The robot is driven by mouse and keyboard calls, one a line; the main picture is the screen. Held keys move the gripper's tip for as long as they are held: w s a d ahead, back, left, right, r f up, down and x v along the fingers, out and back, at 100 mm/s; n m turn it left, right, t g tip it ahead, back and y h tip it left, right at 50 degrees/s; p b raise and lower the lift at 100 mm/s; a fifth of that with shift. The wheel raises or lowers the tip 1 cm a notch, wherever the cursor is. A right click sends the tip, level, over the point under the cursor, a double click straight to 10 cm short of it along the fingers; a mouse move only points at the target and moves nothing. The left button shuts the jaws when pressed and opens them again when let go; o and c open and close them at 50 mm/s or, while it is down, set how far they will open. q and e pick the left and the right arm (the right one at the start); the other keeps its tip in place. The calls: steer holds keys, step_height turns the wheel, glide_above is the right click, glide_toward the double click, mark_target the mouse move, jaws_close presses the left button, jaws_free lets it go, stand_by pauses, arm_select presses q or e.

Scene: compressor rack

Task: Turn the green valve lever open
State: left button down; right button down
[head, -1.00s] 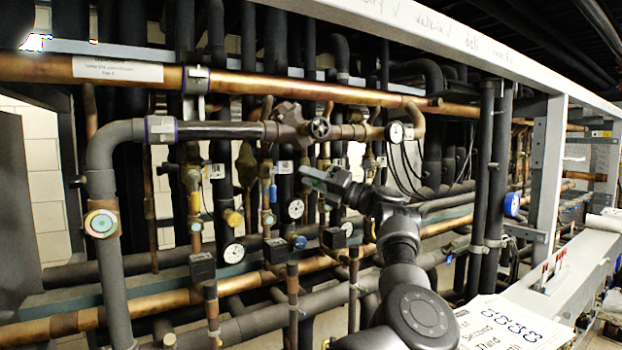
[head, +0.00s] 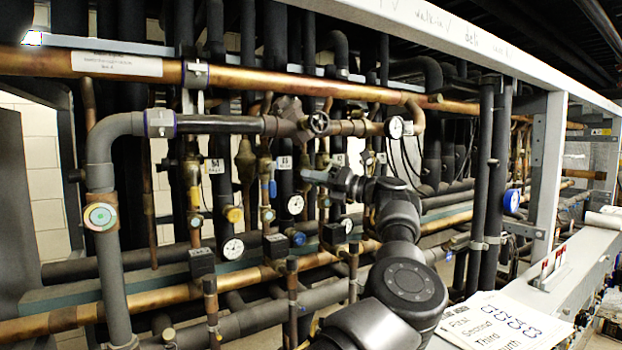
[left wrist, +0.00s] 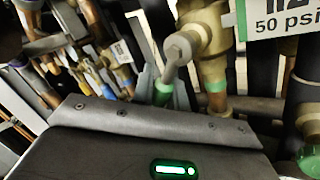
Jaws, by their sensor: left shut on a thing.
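The green valve lever (left wrist: 163,92) shows in the left wrist view as a green sleeve on a grey stem. It hangs down from a brass valve (left wrist: 205,40), and its lower end is hidden behind my finger. My left gripper (head: 308,175) reaches into the pipe rack in the head view. In the left wrist view its grey finger crosses the lower part of the picture, right at the lever. The gripper is shut on the lever. The lever is too small to make out in the head view. My right gripper is not in view.
A copper pipe (head: 240,80) and a grey pipe (head: 215,126) run across above my gripper. Gauges (head: 295,205) and several brass valves crowd around it. A green cap (left wrist: 310,162) and a 50 psi tag (left wrist: 280,20) are at the right in the wrist view.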

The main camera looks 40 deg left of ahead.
arm_select(q)
steer(key=shift+w+d+f+n+t+h+p, duration=0.15)
steer(key=shift+w+f+n+h+p, duration=0.25)
steer(key=shift+n+h, duration=0.4)
steer(key=shift+w+d+f+n+t+h+p, duration=0.15)
steer(key=shift+w+f+n+h+p, duration=0.3)
steer(key=shift+n, duration=0.55)
steer(key=c, duration=1.5)
jaws_free()
steer(key=shift+o, duration=0.6)
steer(key=shift+s+d+r, duration=0.1)
steer(key=shift+s+r, duration=0.05)
steer(key=shift+r, duration=0.05)
steer(key=shift+f, duration=0.1)
